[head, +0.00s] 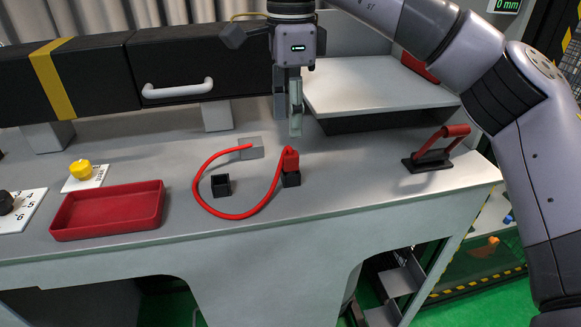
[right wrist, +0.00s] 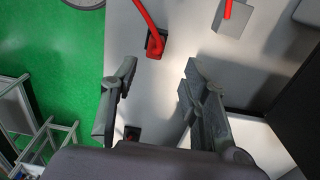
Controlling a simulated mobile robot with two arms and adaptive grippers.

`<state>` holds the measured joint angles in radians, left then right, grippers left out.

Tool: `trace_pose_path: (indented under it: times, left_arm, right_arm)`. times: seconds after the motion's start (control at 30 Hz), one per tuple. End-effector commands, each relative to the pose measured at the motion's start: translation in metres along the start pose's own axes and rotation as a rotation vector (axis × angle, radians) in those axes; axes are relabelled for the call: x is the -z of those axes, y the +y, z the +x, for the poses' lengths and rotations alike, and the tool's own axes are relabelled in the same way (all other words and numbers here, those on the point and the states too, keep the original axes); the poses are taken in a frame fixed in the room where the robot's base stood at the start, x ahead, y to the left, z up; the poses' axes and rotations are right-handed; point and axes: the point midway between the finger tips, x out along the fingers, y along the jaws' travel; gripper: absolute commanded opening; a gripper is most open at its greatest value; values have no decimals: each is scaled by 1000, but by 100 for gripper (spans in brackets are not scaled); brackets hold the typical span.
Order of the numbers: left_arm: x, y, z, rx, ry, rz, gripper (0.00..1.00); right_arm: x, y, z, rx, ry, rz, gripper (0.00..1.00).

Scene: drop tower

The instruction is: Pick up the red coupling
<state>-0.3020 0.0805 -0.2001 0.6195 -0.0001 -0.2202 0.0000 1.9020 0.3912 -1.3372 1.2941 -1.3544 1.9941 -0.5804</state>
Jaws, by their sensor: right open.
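The red coupling (head: 290,159) stands upright in a small black socket (head: 291,180) on the grey bench. A red cable (head: 232,217) loops from it to a grey block (head: 251,148). My right gripper (head: 295,122) points down above and slightly behind the coupling, apart from it. In the right wrist view, the gripper (right wrist: 158,78) is open with nothing between its fingers. The coupling (right wrist: 155,47) shows there beyond the fingertips, in its socket. My left gripper is not in view.
An empty black socket (head: 221,185) sits inside the cable loop. A red tray (head: 108,210) and a yellow knob (head: 81,169) lie to the left. A red-handled lever (head: 437,150) stands at the right. A raised grey shelf (head: 370,85) and black drawer (head: 200,62) bound the back.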

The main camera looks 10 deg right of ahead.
Motion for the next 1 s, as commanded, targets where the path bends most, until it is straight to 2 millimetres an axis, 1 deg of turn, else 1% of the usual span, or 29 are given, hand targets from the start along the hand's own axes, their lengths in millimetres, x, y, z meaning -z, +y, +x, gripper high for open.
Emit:
trace_pose_path:
  times: [0.03, 0.1, 0.37, 0.53, 0.63, 0.77, 0.97, 1.0]
  left_arm:
    - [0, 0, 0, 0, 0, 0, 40]
    - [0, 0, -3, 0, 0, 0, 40]
    - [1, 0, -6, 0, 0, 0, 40]
    - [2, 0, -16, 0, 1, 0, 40]
    - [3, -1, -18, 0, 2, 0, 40]
    - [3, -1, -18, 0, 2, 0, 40]
    - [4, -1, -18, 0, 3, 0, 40]
    - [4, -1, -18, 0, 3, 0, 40]
  right_arm:
    - [0, 1, 9, -2, 0, -3, 42]
    - [0, 0, 18, -1, -1, -1, 42]
    - [0, 2, 37, 0, -1, -1, 42]
    - [-2, 7, 61, -2, 0, -3, 42]
    - [-2, 6, 75, -1, -1, -1, 42]
    - [-2, 6, 82, 1, -3, 0, 42]
    - [-2, 6, 83, 1, -3, -1, 42]
    - [-2, 6, 83, 1, -3, -1, 39]
